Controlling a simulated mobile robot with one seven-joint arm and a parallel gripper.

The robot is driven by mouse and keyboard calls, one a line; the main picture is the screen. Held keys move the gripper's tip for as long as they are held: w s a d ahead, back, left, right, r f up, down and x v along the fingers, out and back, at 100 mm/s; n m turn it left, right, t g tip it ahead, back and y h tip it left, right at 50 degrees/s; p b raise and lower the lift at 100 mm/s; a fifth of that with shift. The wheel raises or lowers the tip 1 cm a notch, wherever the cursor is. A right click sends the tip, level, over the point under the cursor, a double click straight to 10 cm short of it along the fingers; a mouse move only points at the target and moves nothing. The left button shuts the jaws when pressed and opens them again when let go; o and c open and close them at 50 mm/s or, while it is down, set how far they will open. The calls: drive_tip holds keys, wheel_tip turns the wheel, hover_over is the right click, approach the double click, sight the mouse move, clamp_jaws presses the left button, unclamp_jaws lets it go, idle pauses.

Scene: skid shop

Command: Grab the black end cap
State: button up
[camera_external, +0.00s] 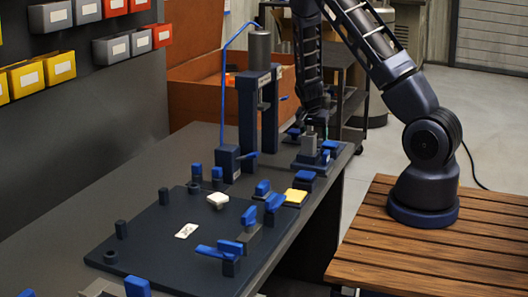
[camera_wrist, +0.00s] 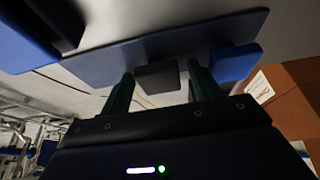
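My gripper (camera_wrist: 160,69) is open, with its two dark green fingers apart at the bottom middle of the wrist view. A dark block (camera_wrist: 157,77) shows between and beyond the fingertips, against a dark blue plate (camera_wrist: 185,45); whether the fingers touch it is unclear. I cannot tell whether this block is the black end cap. In the external view my arm reaches down at the far end of the workbench, over a blue fixture (camera_external: 338,151) with a grey block (camera_external: 309,145). The fingertips are not clear there. Small black cylinders (camera_external: 121,229) stand on the dark mat (camera_external: 150,245).
A press (camera_external: 247,110) with a blue hose stands left of my gripper. Blue toggle clamps (camera_external: 230,248), a yellow pad (camera_external: 295,196) and a white block (camera_external: 218,199) sit on the workbench (camera_external: 60,215). An orange-brown crate (camera_external: 195,100) stands behind.

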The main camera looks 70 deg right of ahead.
drive_tip(key=c, duration=0.9)
